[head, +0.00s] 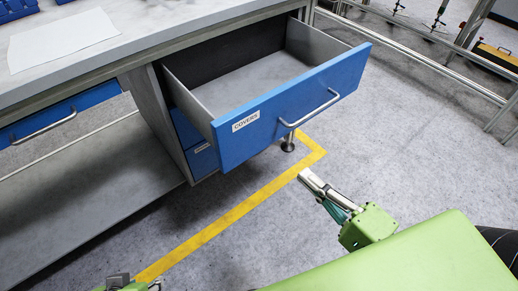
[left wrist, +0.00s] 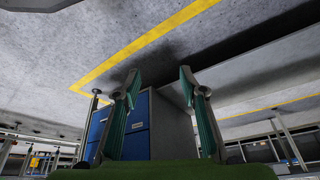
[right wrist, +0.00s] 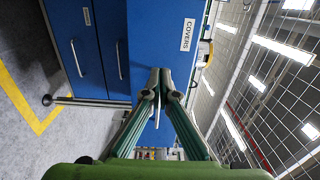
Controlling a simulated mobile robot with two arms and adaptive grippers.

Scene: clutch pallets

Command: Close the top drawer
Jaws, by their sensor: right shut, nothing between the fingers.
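The top drawer (head: 295,105) is pulled far out of the workbench cabinet. Its blue front carries a "COVERS" label and a silver bar handle (head: 310,108), and its grey inside looks empty. My right gripper (head: 308,178) is shut and empty, in front of and below the drawer front in the head view. In the right wrist view its closed fingers (right wrist: 158,78) point at the blue drawer front (right wrist: 155,35); I cannot tell whether they touch it. My left gripper (head: 134,282) is low at the bottom edge. In the left wrist view its fingers (left wrist: 158,76) are apart, with nothing between them.
Lower blue drawers (head: 202,150) of the cabinet are shut. Another blue drawer (head: 55,115) sits under the worktop (head: 150,25) at left. A yellow floor line (head: 235,215) runs past the cabinet. Metal fence rails (head: 420,55) stand at right. Floor in front is clear.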

